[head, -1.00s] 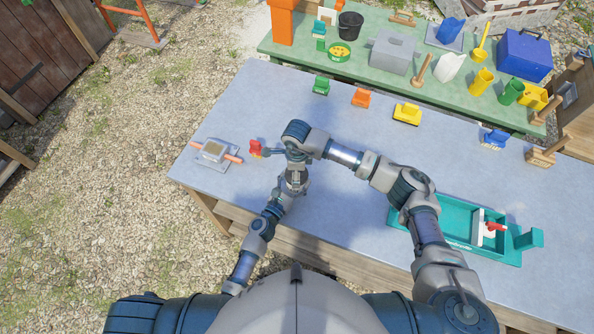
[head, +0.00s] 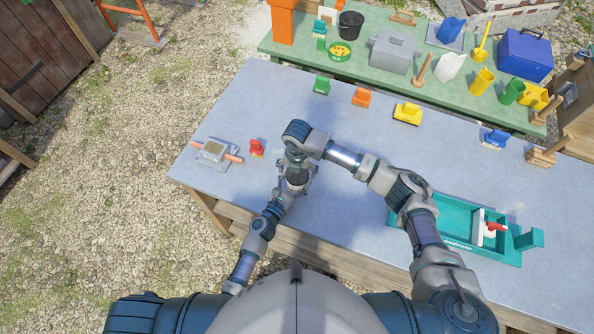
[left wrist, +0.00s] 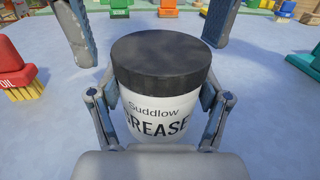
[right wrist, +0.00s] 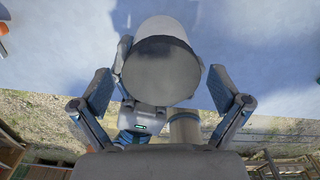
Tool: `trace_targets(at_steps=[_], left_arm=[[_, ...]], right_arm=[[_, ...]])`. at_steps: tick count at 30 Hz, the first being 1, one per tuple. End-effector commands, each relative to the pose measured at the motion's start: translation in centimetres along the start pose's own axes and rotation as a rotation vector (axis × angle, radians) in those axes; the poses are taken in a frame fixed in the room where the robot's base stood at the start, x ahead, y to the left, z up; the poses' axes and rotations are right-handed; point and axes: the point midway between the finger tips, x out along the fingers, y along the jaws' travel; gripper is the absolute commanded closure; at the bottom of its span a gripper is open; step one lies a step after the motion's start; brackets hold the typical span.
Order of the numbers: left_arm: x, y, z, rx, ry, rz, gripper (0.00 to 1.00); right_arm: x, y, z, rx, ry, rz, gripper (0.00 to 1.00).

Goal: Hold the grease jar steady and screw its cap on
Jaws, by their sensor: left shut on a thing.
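The white grease jar (left wrist: 160,115), lettered "Suddlow GREASE", stands upright between the fingers of my left gripper (left wrist: 158,100), which is shut on its sides. The black cap (left wrist: 165,62) sits level on the jar's top; how tightly it is threaded cannot be told. In the right wrist view the cap (right wrist: 162,70) lies between the spread fingers of my right gripper (right wrist: 160,85), with gaps on both sides. In the left wrist view those fingers stand beyond the cap. In the head view the jar is mostly hidden by my arms.
A red brush (head: 257,148) and a grey block with an orange rod (head: 214,151) lie left on the table (head: 340,210). Green (head: 322,85), orange (head: 361,97) and yellow (head: 407,113) brushes line the back. A teal tray (head: 400,222) sits at right.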

Motion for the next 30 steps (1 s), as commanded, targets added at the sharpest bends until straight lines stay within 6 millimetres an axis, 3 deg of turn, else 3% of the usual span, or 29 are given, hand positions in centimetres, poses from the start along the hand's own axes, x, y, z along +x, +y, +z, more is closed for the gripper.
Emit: trace_targets(at_steps=[10,21,30], left_arm=[[0.0,0.1,0.0,0.000,0.001,0.004,1.00],[0.0,0.2,0.0,0.000,0.002,0.004,1.00],[0.0,0.2,0.0,0.000,0.002,0.005,1.00]], right_arm=[[-0.5,0.1,-0.1,-0.004,0.001,0.002,0.00],[-4.5,0.1,-0.1,-0.005,0.001,0.001,0.00],[-4.6,0.1,-0.1,-0.011,0.002,0.001,0.00]])
